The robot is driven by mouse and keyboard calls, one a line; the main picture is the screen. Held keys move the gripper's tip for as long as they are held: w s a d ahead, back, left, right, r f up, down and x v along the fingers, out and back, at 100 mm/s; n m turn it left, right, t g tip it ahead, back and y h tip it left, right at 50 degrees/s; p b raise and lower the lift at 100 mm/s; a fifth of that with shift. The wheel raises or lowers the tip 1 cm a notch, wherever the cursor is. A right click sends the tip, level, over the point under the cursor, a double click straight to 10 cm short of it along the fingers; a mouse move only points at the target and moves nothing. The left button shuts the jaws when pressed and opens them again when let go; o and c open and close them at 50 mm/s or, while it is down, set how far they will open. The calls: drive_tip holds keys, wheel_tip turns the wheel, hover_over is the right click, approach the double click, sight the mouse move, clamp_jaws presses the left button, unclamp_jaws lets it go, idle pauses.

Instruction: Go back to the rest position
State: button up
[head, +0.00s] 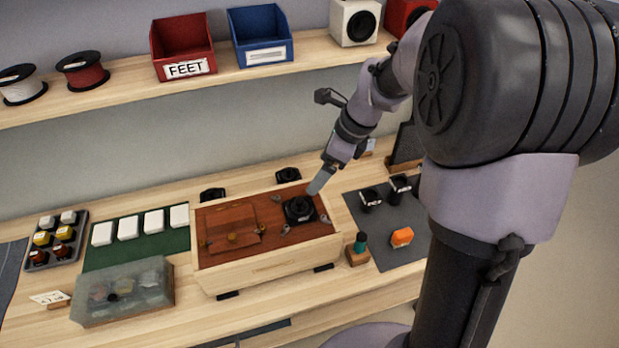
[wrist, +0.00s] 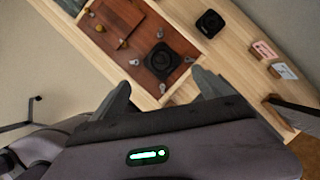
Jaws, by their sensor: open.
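My gripper (head: 318,184) is above the right part of a wooden speaker box (head: 265,266) on the workbench, in the head view. In the wrist view my gripper (wrist: 165,92) shows two fingers spread wide with nothing between them. A black square speaker part (head: 299,209) sits in the reddish-brown inside of the box, close to the fingertips in the head view. It also shows in the wrist view (wrist: 162,60), beyond the fingers. Whether the fingers touch anything cannot be told from the head view.
A shelf at the back holds a red bin (head: 184,48) labelled FEET, a blue bin (head: 260,38), spools and a white speaker (head: 354,22). A clear-lidded case (head: 124,292) stands left of the box. A grey mat (head: 398,225) with small tools lies right.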

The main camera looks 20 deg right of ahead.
drive_tip(key=s+a+n+t+b, duration=0.1)
drive_tip(key=s+a+n+b, duration=0.2)
drive_tip(key=s+n, duration=0.4)
drive_tip(key=s+a+n+t+h+b, duration=0.1)
drive_tip(key=s+a+n+b, duration=0.1)
drive_tip(key=s+n, duration=0.5)
drive_tip(key=s+a+r+n+t+b, duration=0.1)
drive_tip(key=s+a+n+b, duration=0.2)
drive_tip(key=s+n, duration=0.3)
drive_tip(key=shift+s+a+n+h+b, duration=0.35)
drive_tip(key=shift+s+b, duration=0.3)
drive_tip(key=shift+s, duration=0.3)
